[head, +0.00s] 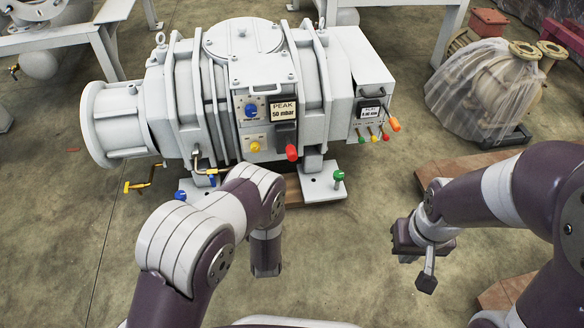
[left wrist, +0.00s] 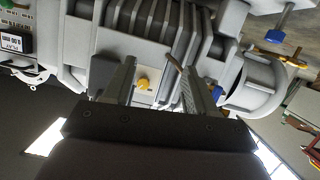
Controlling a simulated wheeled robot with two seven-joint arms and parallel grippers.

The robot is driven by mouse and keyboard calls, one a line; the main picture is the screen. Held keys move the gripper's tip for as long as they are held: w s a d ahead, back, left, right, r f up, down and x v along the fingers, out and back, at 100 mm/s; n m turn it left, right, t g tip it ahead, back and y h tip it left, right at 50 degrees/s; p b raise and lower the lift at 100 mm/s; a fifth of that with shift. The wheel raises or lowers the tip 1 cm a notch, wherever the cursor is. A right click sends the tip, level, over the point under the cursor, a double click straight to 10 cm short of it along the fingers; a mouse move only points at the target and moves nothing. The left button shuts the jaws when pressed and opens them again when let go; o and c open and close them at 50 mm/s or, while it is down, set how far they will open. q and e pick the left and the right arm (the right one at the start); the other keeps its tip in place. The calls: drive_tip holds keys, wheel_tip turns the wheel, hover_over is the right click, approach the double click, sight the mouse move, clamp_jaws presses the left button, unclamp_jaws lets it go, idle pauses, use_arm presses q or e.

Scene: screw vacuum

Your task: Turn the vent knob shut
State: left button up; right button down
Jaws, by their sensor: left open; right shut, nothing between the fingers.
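A grey vacuum pump (head: 225,85) carries a front panel with a blue knob (head: 251,110), a yellow knob (head: 255,146) and a red knob (head: 291,153). No label I can read says which is the vent knob. In the left wrist view, the yellow knob (left wrist: 144,84) shows on a light plate between the two fingers of my open left gripper (left wrist: 153,64). The fingers look apart from it; the exact distance is unclear. In the head view my left arm hides its gripper. My right gripper (head: 426,282) is shut and empty, low over the floor, right of the pump.
Small coloured valve handles (head: 374,137) hang below the box at the pump's right. Green-topped feet bolts (head: 338,176) and a yellow valve (head: 138,187) stand low. A wrapped beige pump (head: 490,85) is at the right. Floor (head: 345,270) between my arms is clear.

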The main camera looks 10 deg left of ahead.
sight(255, 149)
use_arm(q)
wheel_tip(255, 149, up, 6)
drive_tip(key=w+r+n+t+y, duration=0.1)
drive_tip(key=w+t, duration=0.2)
drive_tip(key=b+x, duration=0.7)
drive_tip(key=x, duration=0.3)
drive_tip(key=shift+w+a+f, duration=0.15)
drive_tip(key=shift+a+f, duration=0.05)
drive_tip(key=shift+w+a+r, duration=0.15)
drive_tip(key=shift+w+r, duration=0.15)
drive_tip(key=shift+w, duration=0.3)
clamp_jaws()
